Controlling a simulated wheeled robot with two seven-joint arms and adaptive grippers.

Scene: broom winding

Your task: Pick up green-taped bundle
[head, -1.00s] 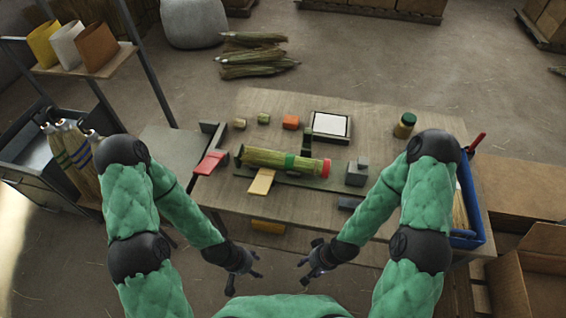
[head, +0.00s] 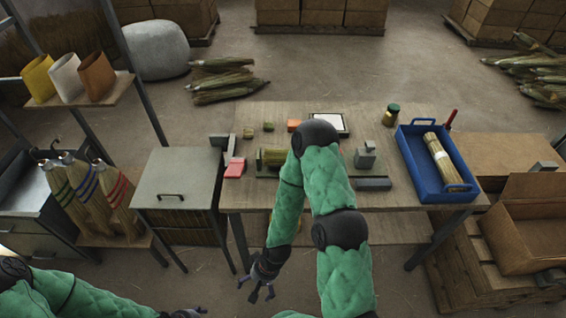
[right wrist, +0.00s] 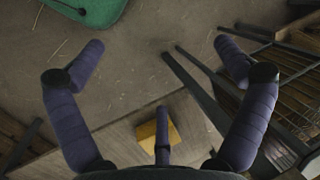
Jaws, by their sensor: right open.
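The bundle on the worktable is mostly hidden behind my right arm in the head view. Only the left end of its straw (head: 270,157) shows, beside the red clamp piece (head: 235,168); its green tape is out of sight now. My right gripper (head: 256,291) is open and empty, low in front of the table's near edge.
The table (head: 225,195) has a blue tray (head: 409,146) holding a white-banded bundle (head: 440,160) at right. A grey cabinet (head: 177,178) and several brooms (head: 92,195) stand left. A cardboard box (head: 530,225) is at right. A yellow block (right wrist: 147,137) shows in the wrist view.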

